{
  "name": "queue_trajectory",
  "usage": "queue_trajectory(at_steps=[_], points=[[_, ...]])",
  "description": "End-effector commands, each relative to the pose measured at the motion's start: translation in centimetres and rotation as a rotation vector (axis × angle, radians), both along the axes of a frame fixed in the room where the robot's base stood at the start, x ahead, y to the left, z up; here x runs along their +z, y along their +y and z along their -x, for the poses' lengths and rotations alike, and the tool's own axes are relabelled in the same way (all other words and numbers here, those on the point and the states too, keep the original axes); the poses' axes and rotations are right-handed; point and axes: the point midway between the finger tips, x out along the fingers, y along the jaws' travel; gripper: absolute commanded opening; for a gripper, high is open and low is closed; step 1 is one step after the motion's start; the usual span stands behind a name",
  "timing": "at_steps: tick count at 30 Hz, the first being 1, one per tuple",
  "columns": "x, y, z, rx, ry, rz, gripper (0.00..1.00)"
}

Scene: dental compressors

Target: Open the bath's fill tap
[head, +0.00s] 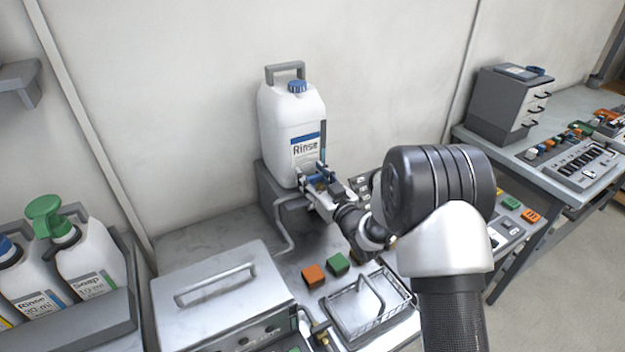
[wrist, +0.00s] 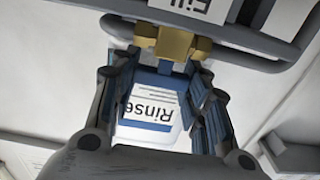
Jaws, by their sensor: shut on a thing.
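The fill tap (wrist: 175,42) has a brass body beside a white "Fill" label in the wrist view. Its blue handle (wrist: 165,68) points down between my fingers. My gripper (wrist: 165,100) is shut on this handle. In the head view my gripper (head: 320,182) is at the front of the white "Rinse" jug (head: 285,120), near its base, and largely hides the tap. The jug's label also shows beyond my fingers in the wrist view (wrist: 150,112). The bath (head: 222,285) is a steel box with a handled lid, at the lower left of the jug.
The jug stands on a grey stand (head: 268,190) with a pale hose (head: 290,235) running down from it. An orange block (head: 314,275), a green block (head: 338,263) and a wire basket (head: 365,305) are on the bench below my arm. Bottles stand in a rack (head: 85,315) at left.

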Motion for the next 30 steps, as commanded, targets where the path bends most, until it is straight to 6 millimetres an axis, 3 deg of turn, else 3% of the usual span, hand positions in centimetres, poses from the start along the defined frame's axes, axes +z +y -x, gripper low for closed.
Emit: queue_trajectory(at_steps=[8,9,18,30], points=[[0.0,0.01,0.03,0.007,0.001,0.002,0.18],[-0.01,0.02,0.04,0.006,0.001,0.002,0.44],[-0.02,0.01,0.03,0.006,0.001,0.002,0.63],[0.0,-0.39,0.47,0.004,0.002,0.003,0.63]])
